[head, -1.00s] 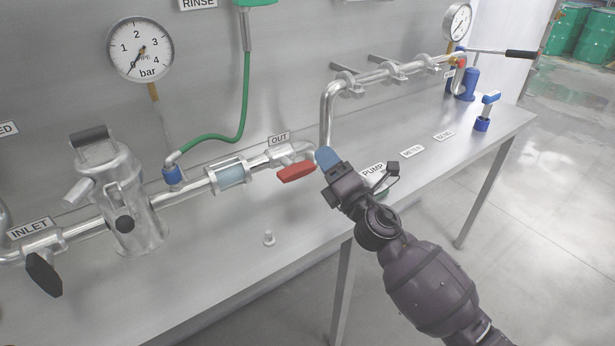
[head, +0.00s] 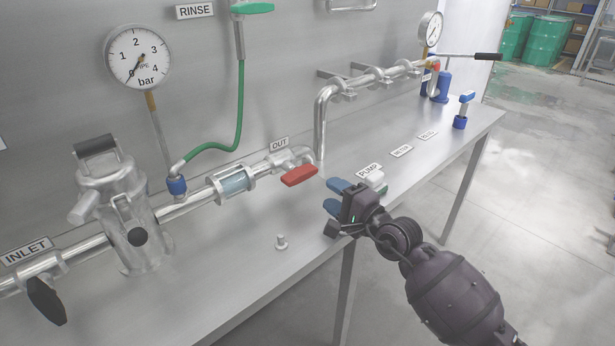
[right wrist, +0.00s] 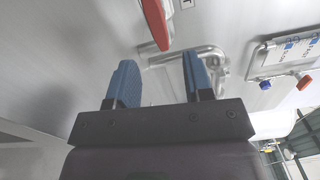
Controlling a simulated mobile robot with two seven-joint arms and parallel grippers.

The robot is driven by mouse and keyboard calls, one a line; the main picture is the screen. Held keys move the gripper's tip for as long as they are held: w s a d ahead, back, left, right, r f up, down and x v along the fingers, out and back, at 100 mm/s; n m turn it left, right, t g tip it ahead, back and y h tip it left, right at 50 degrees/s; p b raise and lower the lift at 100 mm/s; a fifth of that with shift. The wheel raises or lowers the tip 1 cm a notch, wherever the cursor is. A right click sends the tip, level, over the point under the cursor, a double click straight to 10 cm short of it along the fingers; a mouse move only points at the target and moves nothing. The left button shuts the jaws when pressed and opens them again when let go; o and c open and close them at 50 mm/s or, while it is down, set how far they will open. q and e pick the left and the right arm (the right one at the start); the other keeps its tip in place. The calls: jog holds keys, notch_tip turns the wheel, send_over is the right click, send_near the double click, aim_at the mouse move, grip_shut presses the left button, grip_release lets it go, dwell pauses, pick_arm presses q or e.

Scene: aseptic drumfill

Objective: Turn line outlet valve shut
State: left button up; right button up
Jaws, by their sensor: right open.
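The line outlet valve, labelled OUT, has a red handle (head: 299,175) on the steel pipe (head: 270,166) at the middle of the bench. The handle slants across the pipe's front side. My right gripper (head: 334,194) is open and empty, to the right of the red handle and apart from it. In the right wrist view the two blue fingers (right wrist: 158,82) stand apart with nothing between them. The red handle (right wrist: 156,22) lies beyond them, above the gap. My left gripper is not in view.
A black-handled inlet valve (head: 46,300) and a strainer (head: 118,215) stand at left. The bench's front middle is mostly clear.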

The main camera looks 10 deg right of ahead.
aim_at(306, 178)
jog(key=shift+w+d+f+n, duration=0.1)
jog(key=shift+f+n, duration=0.1)
jog(key=shift+n, duration=0.4)
jog(key=shift+w, duration=0.1)
jog(key=b+x, duration=0.1)
jog(key=x, duration=0.8)
jog(key=shift+a+f+b, duration=0.2)
jog(key=shift+a+b, duration=0.05)
jog(key=shift+b, duration=0.15)
jog(key=shift+w+a+r, duration=0.1)
jog(key=shift+w+a, duration=0.25)
jog(key=shift+w, duration=0.2)
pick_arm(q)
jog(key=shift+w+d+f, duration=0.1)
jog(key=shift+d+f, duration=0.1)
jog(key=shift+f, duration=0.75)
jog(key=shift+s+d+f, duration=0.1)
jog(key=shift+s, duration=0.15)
pick_arm(e)
grip_shut()
